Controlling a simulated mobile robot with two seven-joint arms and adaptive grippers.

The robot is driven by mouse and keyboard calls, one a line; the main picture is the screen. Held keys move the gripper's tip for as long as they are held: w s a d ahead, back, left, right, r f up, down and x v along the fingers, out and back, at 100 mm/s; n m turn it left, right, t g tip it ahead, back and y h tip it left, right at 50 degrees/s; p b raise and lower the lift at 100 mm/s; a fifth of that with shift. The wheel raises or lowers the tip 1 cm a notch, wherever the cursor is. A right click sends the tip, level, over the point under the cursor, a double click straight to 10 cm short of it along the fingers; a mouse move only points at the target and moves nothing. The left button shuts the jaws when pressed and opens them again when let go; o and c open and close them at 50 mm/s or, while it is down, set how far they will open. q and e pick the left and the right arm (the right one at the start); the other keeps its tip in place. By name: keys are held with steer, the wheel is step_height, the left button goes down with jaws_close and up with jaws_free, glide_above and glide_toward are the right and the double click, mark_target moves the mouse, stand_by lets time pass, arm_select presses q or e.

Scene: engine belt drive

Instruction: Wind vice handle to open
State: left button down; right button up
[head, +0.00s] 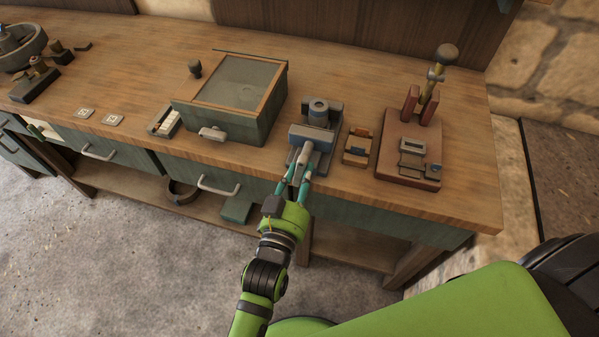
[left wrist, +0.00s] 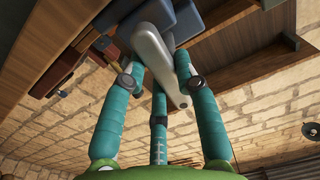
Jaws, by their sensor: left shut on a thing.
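The grey-blue vice (head: 312,136) stands at the front edge of the workbench in the head view, with a round grey part (head: 318,108) at its back. Its pale grey handle (head: 304,156) points toward the front edge. My left gripper (head: 295,178) reaches up from below and is shut on the handle. In the left wrist view, the handle (left wrist: 160,60) runs between the teal fingers of my left gripper (left wrist: 160,80), with the blue vice body (left wrist: 190,20) beyond it. The fingers partly hide the handle in the head view. My right gripper is out of view.
A green box with a glass lid (head: 238,85) stands left of the vice. A small orange-and-grey block (head: 358,146) and a red base with a lever press (head: 408,172) stand close on the right. Drawers with handles (head: 217,188) line the bench front.

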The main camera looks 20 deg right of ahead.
arm_select(q)
steer(key=shift+w+r+n, duration=0.15)
steer(key=shift+r+n, duration=0.4)
steer(key=shift+n, duration=0.05)
steer(key=shift+d+p, duration=0.1)
steer(key=shift+p, duration=0.2)
steer(key=c, duration=0.9)
jaws_free()
steer(key=shift+c, duration=0.2)
steer(key=shift+w+d+f, duration=0.2)
steer(key=shift+w+f, duration=0.05)
steer(key=shift+f, duration=0.2)
steer(key=v, duration=1.2)
